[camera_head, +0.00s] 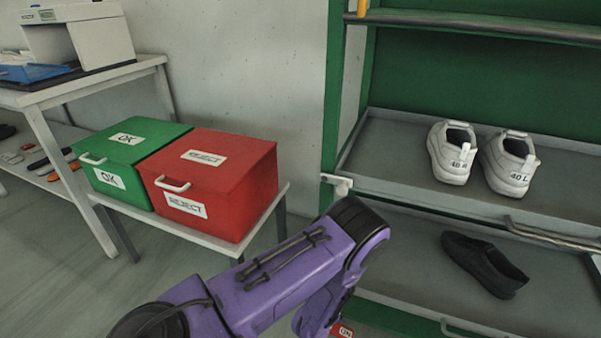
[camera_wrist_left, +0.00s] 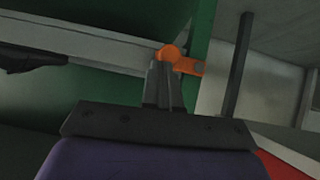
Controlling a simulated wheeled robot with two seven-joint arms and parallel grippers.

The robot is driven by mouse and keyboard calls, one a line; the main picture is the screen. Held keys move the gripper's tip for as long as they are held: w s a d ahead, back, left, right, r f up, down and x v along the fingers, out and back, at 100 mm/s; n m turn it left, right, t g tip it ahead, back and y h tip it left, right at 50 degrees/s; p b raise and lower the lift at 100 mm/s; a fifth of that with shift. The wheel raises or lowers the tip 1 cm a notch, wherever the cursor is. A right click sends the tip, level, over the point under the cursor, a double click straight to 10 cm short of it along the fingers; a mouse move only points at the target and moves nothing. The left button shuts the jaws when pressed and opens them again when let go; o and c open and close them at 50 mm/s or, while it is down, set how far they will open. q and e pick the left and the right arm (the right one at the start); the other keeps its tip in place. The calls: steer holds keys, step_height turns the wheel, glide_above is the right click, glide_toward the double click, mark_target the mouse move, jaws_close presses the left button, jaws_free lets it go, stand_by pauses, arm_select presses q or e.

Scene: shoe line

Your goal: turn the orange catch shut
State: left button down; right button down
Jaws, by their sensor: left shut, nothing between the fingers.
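The orange catch (camera_wrist_left: 187,65) shows in the left wrist view, with a round hub and a short arm pointing right and slightly down in that picture. It sits by the edge of a green post (camera_wrist_left: 200,32). My left gripper (camera_wrist_left: 163,70) is shut and empty, its dark fingertips right at the hub and partly in front of it. I cannot tell whether they touch it. In the head view my purple left arm crosses the lower middle, and neither the left gripper nor the catch can be made out. My right gripper is in neither view.
The green rack (camera_head: 334,110) holds white shoes (camera_head: 452,152) on one shelf and a black shoe (camera_head: 483,265) on a lower one. A red REJECT box (camera_head: 225,190) and a green OK box (camera_head: 125,150) stand on a low table left of the rack.

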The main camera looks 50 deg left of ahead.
arm_select(q)
steer(key=s+d+r+p, duration=0.5)
steer(key=s+r+p, duration=0.1)
steer(key=r, duration=0.3)
steer(key=shift+s+r, duration=0.4)
steer(key=shift+s, duration=0.15)
steer(key=shift+s+d, duration=0.1)
steer(key=s+a+f+n+g+h, duration=0.15)
steer(key=s+g, duration=0.25)
steer(key=s, duration=0.5)
steer(key=s+a+f+g+y, duration=0.1)
steer(key=s+f+g, duration=0.15)
steer(key=s, duration=0.65)
step_height(320, 180, up, 16)
steer(key=p, duration=1.6)
steer(key=shift+r, duration=0.2)
steer(key=shift+a, duration=0.1)
